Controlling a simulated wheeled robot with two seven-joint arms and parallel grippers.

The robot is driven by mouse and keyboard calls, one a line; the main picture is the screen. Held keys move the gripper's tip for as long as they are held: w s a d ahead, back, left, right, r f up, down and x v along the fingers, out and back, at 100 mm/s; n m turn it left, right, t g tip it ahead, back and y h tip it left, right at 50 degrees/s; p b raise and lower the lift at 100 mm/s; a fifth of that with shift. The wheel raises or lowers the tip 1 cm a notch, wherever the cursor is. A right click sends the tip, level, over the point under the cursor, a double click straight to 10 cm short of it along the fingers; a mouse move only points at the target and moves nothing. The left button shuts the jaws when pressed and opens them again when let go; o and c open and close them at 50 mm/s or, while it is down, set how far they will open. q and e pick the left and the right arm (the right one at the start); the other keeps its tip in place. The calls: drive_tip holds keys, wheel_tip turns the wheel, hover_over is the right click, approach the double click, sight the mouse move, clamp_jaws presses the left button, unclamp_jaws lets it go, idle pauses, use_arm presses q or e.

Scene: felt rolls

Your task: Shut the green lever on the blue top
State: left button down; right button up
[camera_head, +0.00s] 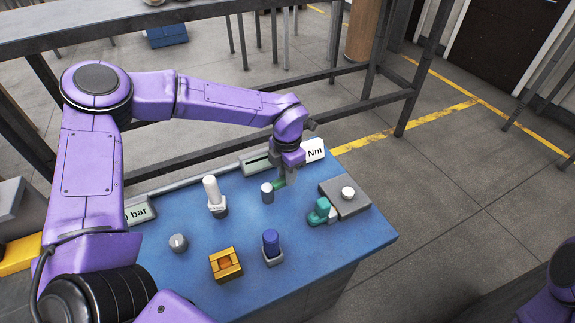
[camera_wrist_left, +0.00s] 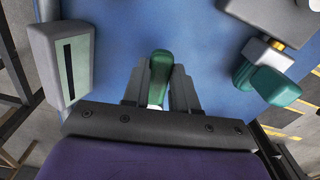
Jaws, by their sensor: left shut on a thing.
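The blue top (camera_head: 205,262) fills the middle of the head view. A green lever (camera_wrist_left: 159,66) lies between the fingers of my left gripper (camera_wrist_left: 160,88) in the left wrist view, and the fingers are shut on it. In the head view my left gripper (camera_head: 287,172) points down at the far side of the top, with a bit of this green lever (camera_head: 279,184) showing below it. A second green handle (camera_head: 320,211) sits by a grey block at the right; it also shows in the left wrist view (camera_wrist_left: 270,84). My right gripper is out of view.
A white-topped cylinder (camera_head: 267,192) stands beside the held lever. A white post (camera_head: 212,192), a grey knob (camera_head: 178,242), a yellow block (camera_head: 226,264) and a blue cylinder (camera_head: 271,243) stand nearer. A grey slotted box (camera_wrist_left: 62,66) lies left in the wrist view.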

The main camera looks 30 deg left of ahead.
use_arm(q)
drive_tip(key=shift+s+d+r+m+p, duration=0.15)
drive_tip(key=shift+d+m+p, duration=0.2)
drive_tip(key=shift+m, duration=0.25)
drive_tip(key=c, duration=0.9)
unclamp_jaws()
wheel_tip(320, 180, up, 10)
drive_tip(key=shift+r+b, duration=0.2)
drive_tip(key=shift+b, duration=0.75)
